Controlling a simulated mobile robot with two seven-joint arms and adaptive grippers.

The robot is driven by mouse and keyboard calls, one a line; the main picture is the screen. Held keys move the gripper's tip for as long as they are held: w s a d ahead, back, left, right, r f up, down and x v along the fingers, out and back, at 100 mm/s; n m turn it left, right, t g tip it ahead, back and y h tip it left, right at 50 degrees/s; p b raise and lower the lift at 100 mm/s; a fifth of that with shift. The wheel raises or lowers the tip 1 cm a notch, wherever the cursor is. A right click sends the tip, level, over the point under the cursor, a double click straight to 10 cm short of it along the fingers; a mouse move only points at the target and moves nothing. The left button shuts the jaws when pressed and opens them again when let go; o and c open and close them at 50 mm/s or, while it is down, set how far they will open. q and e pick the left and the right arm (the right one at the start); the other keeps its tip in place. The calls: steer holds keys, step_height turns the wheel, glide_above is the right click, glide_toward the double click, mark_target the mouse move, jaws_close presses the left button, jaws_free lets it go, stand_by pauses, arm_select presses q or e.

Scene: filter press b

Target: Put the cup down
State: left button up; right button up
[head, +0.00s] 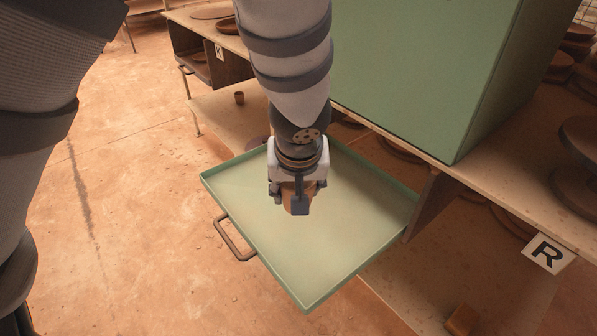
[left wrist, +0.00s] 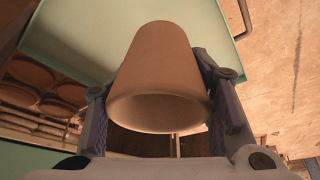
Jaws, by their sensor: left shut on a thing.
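The cup is a plain brown clay cup (left wrist: 160,75). My left gripper (left wrist: 160,90) is shut on it, one finger on each side. Its wide open mouth faces back toward the palm and its narrow end points away. In the head view the left gripper (head: 290,198) points down over the middle of a pale green tray with a low rim (head: 252,258), and the cup (head: 288,206) shows partly between the fingers. I cannot tell whether the cup's base touches the tray. The right gripper is not in view.
A metal handle (head: 233,238) sticks out from the tray's left side. A large green box (head: 420,70) stands on the bench behind. An R sign (head: 548,253) is at right. A small brown cup (head: 239,98) stands on the lower shelf. The tray around the gripper is bare.

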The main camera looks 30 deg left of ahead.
arm_select(q)
step_height(320, 180, down, 5)
steer(key=a+n+g+y, duration=0.1)
steer(key=a+n+g, duration=0.1)
steer(key=n, duration=0.4)
steer(key=n+b, duration=0.1)
steer(key=b, duration=0.3)
glide_above(281, 208)
steer(key=shift+y, duration=0.3)
step_height(281, 208, down, 11)
steer(key=shift+a+r, duration=0.15)
step_height(281, 208, down, 3)
steer(key=shift+w+r, duration=0.1)
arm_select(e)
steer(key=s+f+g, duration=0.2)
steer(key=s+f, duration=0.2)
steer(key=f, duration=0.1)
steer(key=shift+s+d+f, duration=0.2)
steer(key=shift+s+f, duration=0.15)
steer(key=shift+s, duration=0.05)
arm_select(q)
steer(key=shift+b, duration=0.3)
steer(key=shift+f, duration=0.2)
steer(key=o, duration=1.3)
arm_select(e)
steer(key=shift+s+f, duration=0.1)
